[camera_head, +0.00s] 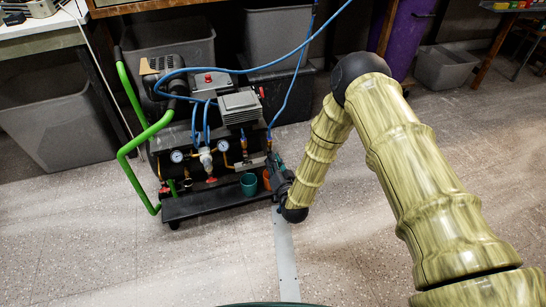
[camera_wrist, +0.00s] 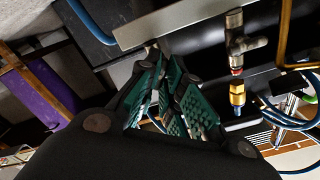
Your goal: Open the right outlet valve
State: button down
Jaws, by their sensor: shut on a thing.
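The compressor (camera_head: 181,137) stands on the floor left of my arm, with gauges, brass fittings and blue hoses on its front. My gripper (camera_head: 277,172) is at the right end of its front. In the wrist view, its teal ribbed fingers (camera_wrist: 166,75) are close together, with a bit of metal between their tips. This seems to be part of the right outlet valve. The fingers hide most of it, so its handle position cannot be told. A metal fitting with a brass end (camera_wrist: 237,93) hangs clear, right of the fingers.
A teal cup (camera_head: 248,184) stands on the compressor's black base tray (camera_head: 205,205), left of my gripper. The green handle (camera_head: 129,150) is at the left. Blue hoses (camera_head: 290,95) rise behind. Open floor (camera_head: 120,260) lies in front.

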jog(key=shift+n+p, duration=2.7)
jog(key=shift+n, duration=0.9)
jog(key=c, duration=1.6)
grip_release()
jog(key=shift+o, duration=0.2)
jog(key=v, duration=1.2)
